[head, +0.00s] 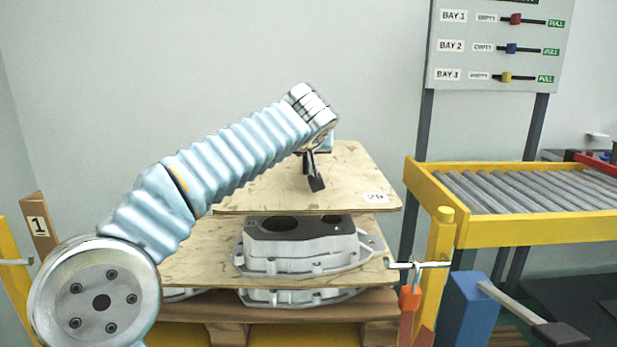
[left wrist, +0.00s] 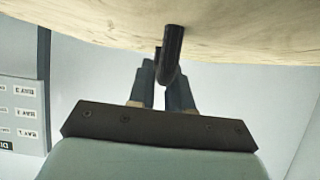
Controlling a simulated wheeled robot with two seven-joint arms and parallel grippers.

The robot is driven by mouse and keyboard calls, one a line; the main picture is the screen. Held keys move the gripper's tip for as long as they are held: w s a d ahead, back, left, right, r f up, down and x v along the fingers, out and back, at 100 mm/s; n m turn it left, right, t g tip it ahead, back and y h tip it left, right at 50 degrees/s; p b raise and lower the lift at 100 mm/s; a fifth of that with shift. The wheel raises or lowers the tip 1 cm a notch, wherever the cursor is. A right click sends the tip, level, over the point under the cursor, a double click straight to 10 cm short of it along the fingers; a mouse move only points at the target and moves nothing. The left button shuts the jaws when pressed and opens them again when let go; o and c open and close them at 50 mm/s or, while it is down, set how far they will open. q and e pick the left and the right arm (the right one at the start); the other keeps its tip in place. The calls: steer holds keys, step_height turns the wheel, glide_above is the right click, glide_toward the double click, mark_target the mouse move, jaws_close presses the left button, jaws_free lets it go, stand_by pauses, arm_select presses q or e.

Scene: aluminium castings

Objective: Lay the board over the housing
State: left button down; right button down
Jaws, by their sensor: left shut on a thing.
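The wooden board (head: 350,180), with a white number label, hangs over the grey cast housing (head: 300,258). The housing's dark-holed top shows under the board's front edge, so the board seems apart from it; the gap's size is unclear. My left gripper (head: 311,158) is above the board, shut on its dark handle (head: 316,180). In the left wrist view, the fingers (left wrist: 163,80) close around the handle (left wrist: 172,45), and the board (left wrist: 80,22) fills the top. The housing's rear is hidden by the board. My right gripper is out of view.
The housing stands on a lower board (head: 200,262) with more castings (head: 300,298) beneath, on a wooden pallet (head: 280,304).

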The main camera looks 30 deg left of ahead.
mark_target(309, 173)
arm_select(q)
steer(key=w+f, duration=0.1)
steer(key=f, duration=0.1)
steer(key=w+a+f, duration=0.1)
steer(key=shift+w+f, duration=0.35)
steer(key=f, duration=0.1)
steer(key=w+f, duration=0.1)
steer(key=f, duration=0.2)
steer(key=shift+w+a+f, duration=0.15)
steer(key=shift+a+f, duration=0.15)
steer(key=shift+f, duration=0.1)
steer(key=c, duration=1.1)
jaws_free()
steer(key=shift+o, duration=0.2)
steer(key=b+v, duration=0.1)
steer(key=v, duration=1.1)
steer(key=shift+f+b, duration=0.1)
steer(key=shift+b, duration=0.2)
